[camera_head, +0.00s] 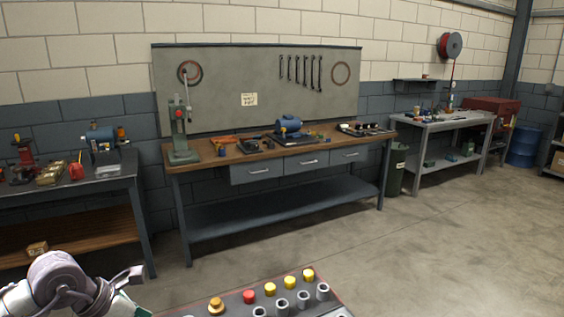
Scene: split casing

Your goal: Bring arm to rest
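My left arm shows at the lower left, with a grey rounded joint. My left gripper (128,288) seems to be at its right end, cut off by the bottom edge. A green part shows beside it, and I cannot tell whether the fingers are open or hold anything. It is in front of the benches, apart from them, and left of a dark panel (237,303) with red, yellow and orange caps and grey cylinders. My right arm and gripper are not in view.
A wooden-topped workbench (220,158) stands mid-view with a blue motor (288,126) and a green press (180,135). A cluttered bench (110,180) stands left, a grey one (445,124) right. A dark bin (396,170) stands between benches. The concrete floor at right is clear.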

